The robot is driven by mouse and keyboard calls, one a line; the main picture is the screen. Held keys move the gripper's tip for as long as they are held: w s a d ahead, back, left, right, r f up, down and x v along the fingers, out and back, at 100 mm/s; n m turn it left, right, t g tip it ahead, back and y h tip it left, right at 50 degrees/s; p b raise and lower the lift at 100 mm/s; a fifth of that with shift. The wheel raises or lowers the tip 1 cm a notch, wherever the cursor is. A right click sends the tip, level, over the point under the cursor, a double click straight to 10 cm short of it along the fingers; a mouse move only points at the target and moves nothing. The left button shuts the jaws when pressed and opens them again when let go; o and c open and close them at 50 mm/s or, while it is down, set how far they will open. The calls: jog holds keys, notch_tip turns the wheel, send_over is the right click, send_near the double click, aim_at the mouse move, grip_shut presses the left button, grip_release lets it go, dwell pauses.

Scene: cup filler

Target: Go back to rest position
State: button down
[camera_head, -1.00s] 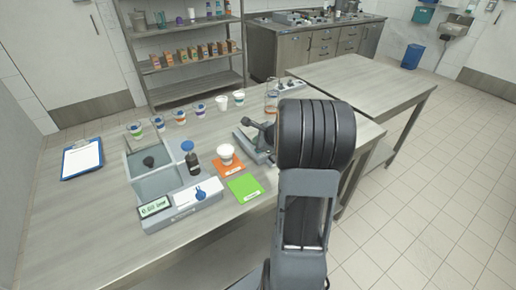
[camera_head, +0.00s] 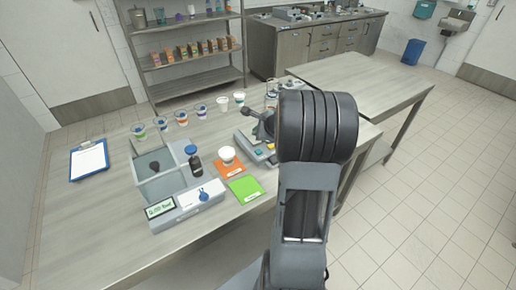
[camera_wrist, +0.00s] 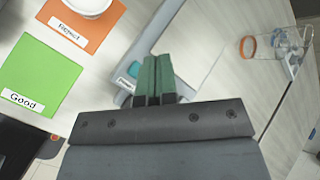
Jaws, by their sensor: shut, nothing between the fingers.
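My gripper (camera_wrist: 155,80) shows in the wrist view with its two green fingers pressed together and nothing between them. It hangs above the table, over a grey device (camera_wrist: 185,40). In the head view my arm hides the gripper. A white cup (camera_head: 227,154) stands on the orange "Reject" mat (camera_head: 229,170); the mat also shows at the top left of the wrist view (camera_wrist: 75,36). The green "Good" mat (camera_head: 245,188) is empty and lies in front of it; it also shows in the wrist view (camera_wrist: 38,72).
A grey filling machine with a display (camera_head: 160,208) and a dark bottle (camera_head: 195,164) stand left of the mats. Several cups line the table's back. A clipboard (camera_head: 89,160) lies far left.

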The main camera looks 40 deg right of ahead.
dwell(0.5)
jog(key=s+a+r+n+g, duration=0.2)
jog(key=s+a+n, duration=0.7)
jog(key=a+n, duration=0.2)
jog(key=s+a+r+n+g+h, duration=0.1)
jog(key=s+a+r+n+g, duration=0.2)
jog(key=s+a+n, duration=0.6)
jog(key=a+n, duration=0.3)
jog(key=n, duration=0.2)
jog(key=shift+a+n, duration=0.15)
jog(key=shift+n, duration=0.15)
